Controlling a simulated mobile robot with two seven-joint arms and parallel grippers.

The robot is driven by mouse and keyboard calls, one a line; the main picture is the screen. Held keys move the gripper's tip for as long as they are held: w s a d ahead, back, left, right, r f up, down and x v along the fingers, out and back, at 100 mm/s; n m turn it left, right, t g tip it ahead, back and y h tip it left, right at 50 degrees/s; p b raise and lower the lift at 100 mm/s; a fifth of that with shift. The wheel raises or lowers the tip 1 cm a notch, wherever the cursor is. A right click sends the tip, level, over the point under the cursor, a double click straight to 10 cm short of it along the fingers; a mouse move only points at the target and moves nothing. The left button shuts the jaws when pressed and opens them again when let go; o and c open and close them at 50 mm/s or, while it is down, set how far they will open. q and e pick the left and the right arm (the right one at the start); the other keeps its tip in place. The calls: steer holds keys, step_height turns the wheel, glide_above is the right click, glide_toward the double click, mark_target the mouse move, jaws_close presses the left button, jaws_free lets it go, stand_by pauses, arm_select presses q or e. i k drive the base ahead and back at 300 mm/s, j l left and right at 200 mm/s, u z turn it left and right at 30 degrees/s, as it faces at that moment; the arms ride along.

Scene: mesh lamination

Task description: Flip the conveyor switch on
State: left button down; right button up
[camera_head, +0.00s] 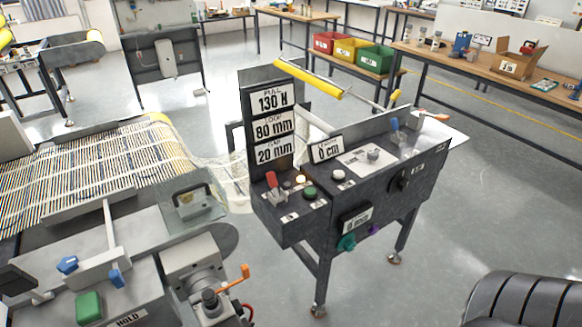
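A dark grey control console (330,215) on legs stands in the middle of the view. A red toggle lever (271,181) stands up on the left part of its panel. Neither of my grippers is in view.
A striped conveyor belt (95,170) with mesh lies at left. A grey machine with a green block (89,307) and an orange-handled lever (236,279) fills the lower left. A black ribbed object (530,300) is at lower right. The floor (470,220) right of the console is clear.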

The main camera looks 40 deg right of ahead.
mark_target(271, 176)
steer(key=i+l, duration=0.1)
steer(key=l, duration=1.4)
steer(key=i+l, duration=0.15)
steer(key=l, duration=1.35)
steer(key=i+l, duration=0.15)
steer(key=l, duration=1.05)
steer(key=k+l, duration=0.15)
steer(key=l, duration=0.25)
steer(key=i+j, duration=0.1)
steer(key=j, duration=0.6)
steer(key=i, duration=0.05)
